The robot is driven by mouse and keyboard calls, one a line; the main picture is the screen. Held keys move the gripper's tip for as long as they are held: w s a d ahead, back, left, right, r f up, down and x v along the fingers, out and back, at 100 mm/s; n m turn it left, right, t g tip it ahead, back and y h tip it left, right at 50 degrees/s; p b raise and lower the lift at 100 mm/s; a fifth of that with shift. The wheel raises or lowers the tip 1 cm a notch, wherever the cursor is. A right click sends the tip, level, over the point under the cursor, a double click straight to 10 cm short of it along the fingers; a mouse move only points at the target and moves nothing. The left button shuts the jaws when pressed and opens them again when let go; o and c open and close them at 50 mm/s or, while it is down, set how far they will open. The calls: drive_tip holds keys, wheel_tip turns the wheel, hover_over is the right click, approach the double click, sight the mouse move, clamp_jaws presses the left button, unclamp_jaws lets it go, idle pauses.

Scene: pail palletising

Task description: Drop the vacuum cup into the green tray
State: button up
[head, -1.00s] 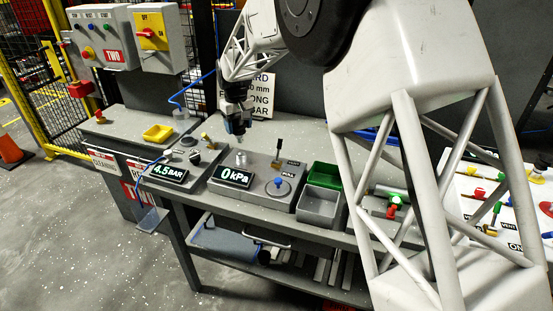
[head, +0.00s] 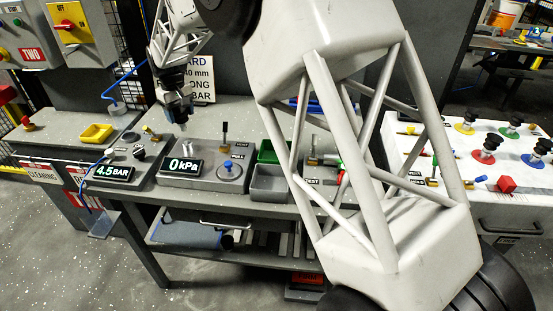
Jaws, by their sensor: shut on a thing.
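My gripper (head: 179,116) hangs above the rear of the panel with the 0 kPa display (head: 184,166). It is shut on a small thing. A small pale part shows at its fingertips, most likely the vacuum cup, but it is too small to make out surely. The green tray (head: 267,152) sits to the right of my gripper, behind a grey tray (head: 268,182). Its right side is partly hidden by my arm. A silver cylinder (head: 188,149) stands on the panel just below my gripper.
A blue knob (head: 228,164) and an upright black-handled lever (head: 224,134) stand between my gripper and the green tray. A sign (head: 200,80) stands behind.

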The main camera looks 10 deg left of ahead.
drive_tip(key=w+d+r, duration=0.2)
drive_tip(key=w+d, duration=0.1)
drive_tip(key=d, duration=1.2)
drive_tip(key=d+f, duration=0.3)
drive_tip(key=d, duration=0.6)
drive_tip(key=s+d+f, duration=0.1)
drive_tip(key=d+f, duration=0.3)
drive_tip(key=d, duration=0.5)
drive_tip(key=shift+s, duration=0.25)
drive_tip(key=shift+a+f, duration=0.1)
drive_tip(key=shift+f, duration=0.1)
drive_tip(key=shift+f, duration=2.9)
drive_tip(key=o, duration=1)
